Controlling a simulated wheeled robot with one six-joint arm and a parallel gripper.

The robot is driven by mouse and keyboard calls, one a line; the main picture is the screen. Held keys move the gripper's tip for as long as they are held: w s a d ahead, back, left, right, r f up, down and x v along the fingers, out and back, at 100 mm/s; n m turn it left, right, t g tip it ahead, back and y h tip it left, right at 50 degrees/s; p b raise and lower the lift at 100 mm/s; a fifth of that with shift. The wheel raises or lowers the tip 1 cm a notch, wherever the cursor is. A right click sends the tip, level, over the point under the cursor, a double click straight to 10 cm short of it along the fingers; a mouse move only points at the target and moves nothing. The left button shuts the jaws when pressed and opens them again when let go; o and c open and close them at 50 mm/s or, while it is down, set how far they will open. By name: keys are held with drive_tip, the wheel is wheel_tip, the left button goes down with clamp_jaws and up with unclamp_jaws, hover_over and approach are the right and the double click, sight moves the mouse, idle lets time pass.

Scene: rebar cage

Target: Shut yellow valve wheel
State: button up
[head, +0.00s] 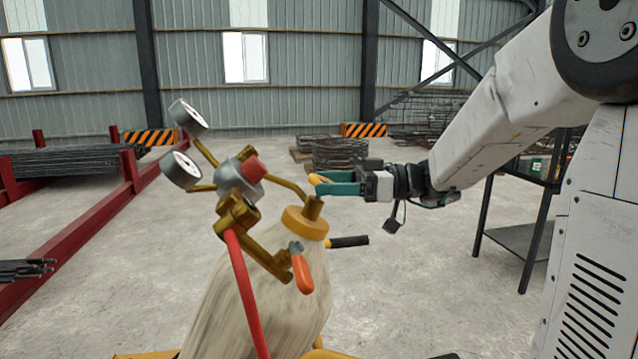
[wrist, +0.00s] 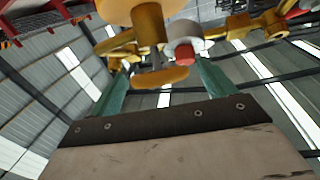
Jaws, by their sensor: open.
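The yellow valve wheel (head: 317,179) sits on top of the brass valve stem of a pale gas cylinder (head: 265,300) in the head view, partly hidden by my gripper. In the wrist view the wheel (wrist: 162,77) lies between the two teal fingers. My gripper (head: 325,185) reaches in level from the right at the wheel's height. In the wrist view my gripper (wrist: 162,76) is open, with a finger on either side of the wheel. I cannot tell whether either finger touches it.
Two pressure gauges (head: 187,117) and a regulator with a red knob (head: 251,169) stand left of the wheel. A red hose (head: 247,295) hangs down the cylinder. A black shelf (head: 515,245) stands at the right. Red rebar racks (head: 80,230) stand at the left.

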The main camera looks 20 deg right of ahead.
drive_tip(key=shift+x, duration=0.9)
drive_tip(key=c, duration=1)
